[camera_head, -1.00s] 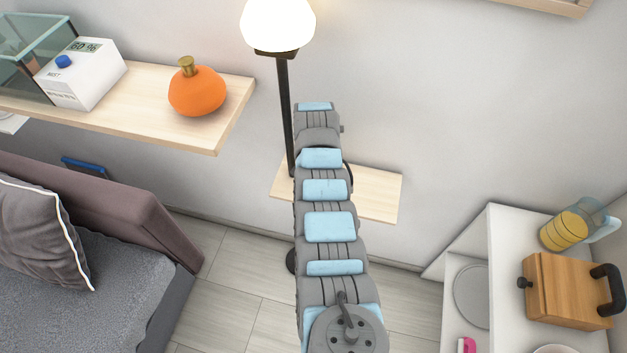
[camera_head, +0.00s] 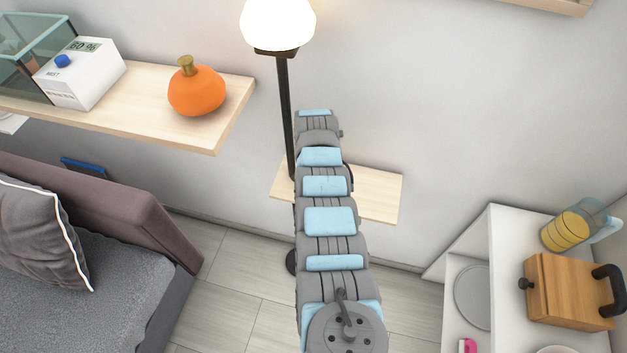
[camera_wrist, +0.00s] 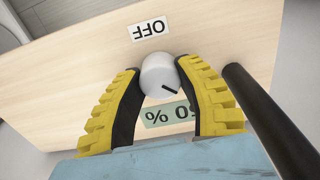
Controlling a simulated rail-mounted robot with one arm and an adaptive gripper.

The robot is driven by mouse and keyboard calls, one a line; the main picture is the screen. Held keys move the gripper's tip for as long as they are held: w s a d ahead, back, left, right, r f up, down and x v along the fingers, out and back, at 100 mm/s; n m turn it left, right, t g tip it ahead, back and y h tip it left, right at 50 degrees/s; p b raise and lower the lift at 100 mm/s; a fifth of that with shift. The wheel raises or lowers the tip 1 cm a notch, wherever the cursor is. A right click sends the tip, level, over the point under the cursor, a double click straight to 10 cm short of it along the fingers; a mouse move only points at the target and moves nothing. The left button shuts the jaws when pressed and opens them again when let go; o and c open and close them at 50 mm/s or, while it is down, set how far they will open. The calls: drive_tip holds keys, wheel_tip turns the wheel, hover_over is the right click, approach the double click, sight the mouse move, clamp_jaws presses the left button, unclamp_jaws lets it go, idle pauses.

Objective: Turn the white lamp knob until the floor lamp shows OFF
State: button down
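The white lamp knob (camera_wrist: 159,75) is on the light wood shelf in the wrist view, with a dark pointer mark angled toward the lower right. My gripper (camera_wrist: 158,68) has its yellow and black fingers on both sides of the knob, the tips appearing to touch it. An upside-down OFF label (camera_wrist: 149,28) lies beyond the knob. A green display (camera_wrist: 165,115) between the fingers reads upside down "0 %", its first digit partly hidden. In the head view, the floor lamp (camera_head: 277,25) is brightly lit; my arm hides the knob and gripper.
The dark lamp pole (camera_head: 284,110) stands left of my arm and crosses close to the right finger in the wrist view. The small wood shelf (camera_head: 378,190) sits against the wall. An orange vase (camera_head: 197,92) and a white mist box (camera_head: 80,80) stand on the left shelf.

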drive_tip(key=shift+n, duration=0.4)
drive_tip(key=n, duration=0.5)
drive_tip(key=shift+n, duration=0.4)
drive_tip(key=n, duration=0.3)
drive_tip(key=shift+n, duration=0.3)
drive_tip(key=n+b, duration=0.1)
drive_tip(key=n, duration=0.2)
drive_tip(key=shift+f+n, duration=0.1)
drive_tip(key=shift+n, duration=0.2)
drive_tip(key=n+b, duration=0.2)
drive_tip(key=n, duration=0.4)
drive_tip(key=n+b, duration=0.1)
drive_tip(key=n, duration=0.2)
drive_tip(key=shift+n, duration=0.4)
drive_tip(key=shift+n+b, duration=0.6)
drive_tip(key=shift+n, duration=1.1)
